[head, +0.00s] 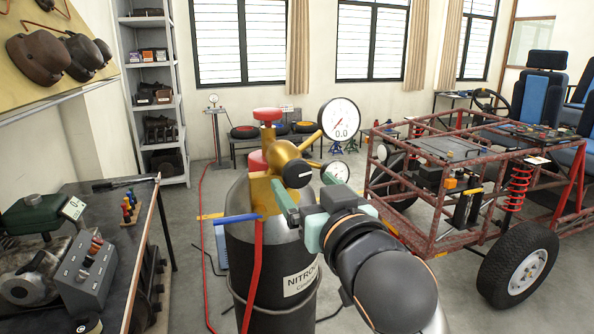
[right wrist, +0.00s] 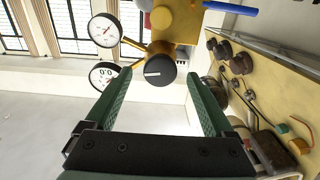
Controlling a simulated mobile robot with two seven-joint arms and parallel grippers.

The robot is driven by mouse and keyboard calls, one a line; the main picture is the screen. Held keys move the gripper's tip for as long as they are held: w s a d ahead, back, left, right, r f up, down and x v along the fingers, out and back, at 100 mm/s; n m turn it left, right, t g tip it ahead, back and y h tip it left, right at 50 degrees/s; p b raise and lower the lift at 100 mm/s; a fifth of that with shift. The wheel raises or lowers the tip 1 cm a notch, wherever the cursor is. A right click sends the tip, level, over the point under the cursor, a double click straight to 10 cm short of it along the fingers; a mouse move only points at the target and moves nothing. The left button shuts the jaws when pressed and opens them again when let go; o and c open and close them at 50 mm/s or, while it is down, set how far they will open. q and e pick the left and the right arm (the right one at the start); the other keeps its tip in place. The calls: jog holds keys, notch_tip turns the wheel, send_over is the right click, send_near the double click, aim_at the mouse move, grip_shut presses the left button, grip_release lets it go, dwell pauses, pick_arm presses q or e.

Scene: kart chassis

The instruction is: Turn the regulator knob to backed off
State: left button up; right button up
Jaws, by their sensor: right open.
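The regulator knob (head: 297,173) is round and black, on the front of the brass regulator (head: 286,152) on top of the dark nitrogen cylinder (head: 272,251). In the right wrist view the knob (right wrist: 160,71) shows a white pointer mark on its face. My right gripper (head: 304,193) is open just in front of the knob. In the right wrist view the gripper's green fingers (right wrist: 154,77) stand wide, with the knob framed between the tips and clear space on both sides. Nothing is between the fingers. My left gripper is not in view.
Two dial gauges (head: 340,119) branch off the regulator's right side. A blue lever (head: 238,218) and a red hose (head: 252,275) are at the cylinder's left. A workbench (head: 118,216) stands at left, and a red kart frame (head: 440,215) at right.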

aim_at(299, 178)
jog(key=shift+p+x, duration=0.35)
jog(key=shift+x, duration=1.85)
jog(key=c, duration=1.3)
jog(key=shift+c, duration=0.3)
